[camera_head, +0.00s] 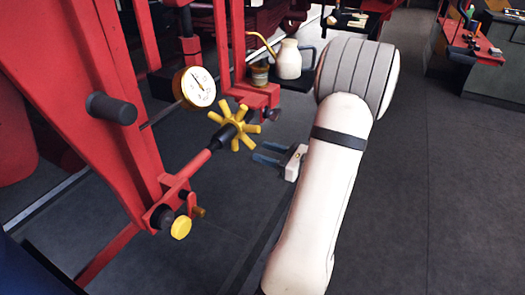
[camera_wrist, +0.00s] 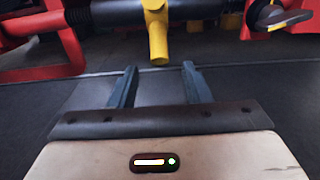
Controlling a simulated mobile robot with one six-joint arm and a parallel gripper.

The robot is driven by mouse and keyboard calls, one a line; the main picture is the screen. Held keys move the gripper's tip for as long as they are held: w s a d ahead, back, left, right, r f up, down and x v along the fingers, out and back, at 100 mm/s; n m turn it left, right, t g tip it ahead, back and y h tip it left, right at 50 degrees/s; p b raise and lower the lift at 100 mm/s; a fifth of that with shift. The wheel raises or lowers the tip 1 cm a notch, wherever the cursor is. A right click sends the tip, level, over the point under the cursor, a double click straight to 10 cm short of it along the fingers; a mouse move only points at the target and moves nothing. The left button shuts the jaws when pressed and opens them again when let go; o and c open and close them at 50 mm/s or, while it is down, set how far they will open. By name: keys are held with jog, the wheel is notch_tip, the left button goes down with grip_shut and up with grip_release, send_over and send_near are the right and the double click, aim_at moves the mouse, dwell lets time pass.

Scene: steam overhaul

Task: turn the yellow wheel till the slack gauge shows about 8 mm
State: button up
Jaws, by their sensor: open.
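The yellow wheel (camera_head: 235,126) has several stubby spokes around a dark hub and sits at the end of a red and black shaft on the red frame. One yellow spoke (camera_wrist: 157,32) hangs down in the wrist view, above and beyond my fingertips. The slack gauge (camera_head: 197,87) is a white dial in a brass rim, up and left of the wheel; its needle shows, but the figures are too small to read. My gripper (camera_head: 262,154) is open and empty, below and right of the wheel, with its fingers toward the frame and apart from the spokes.
The red frame (camera_head: 118,120) fills the left, with a dark peg (camera_head: 111,109) and a yellow knob (camera_head: 181,228) sticking out. A cream oil can (camera_head: 288,60) and a small pot (camera_head: 259,73) stand behind the wheel. The grey floor at right is mostly clear.

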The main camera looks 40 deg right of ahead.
aim_at(254, 130)
notch_tip(254, 130, up, 7)
jog(key=s+p, duration=0.2)
jog(key=shift+d+b+x, duration=0.2)
jog(key=shift+b+x, duration=0.05)
jog(key=shift+x, duration=1.2)
jog(key=shift+d+b+x, duration=0.15)
jog(key=shift+b+x, duration=0.05)
jog(key=shift+x, duration=1.25)
jog(key=shift+w, duration=0.15)
grip_shut()
jog(key=shift+f, duration=0.2)
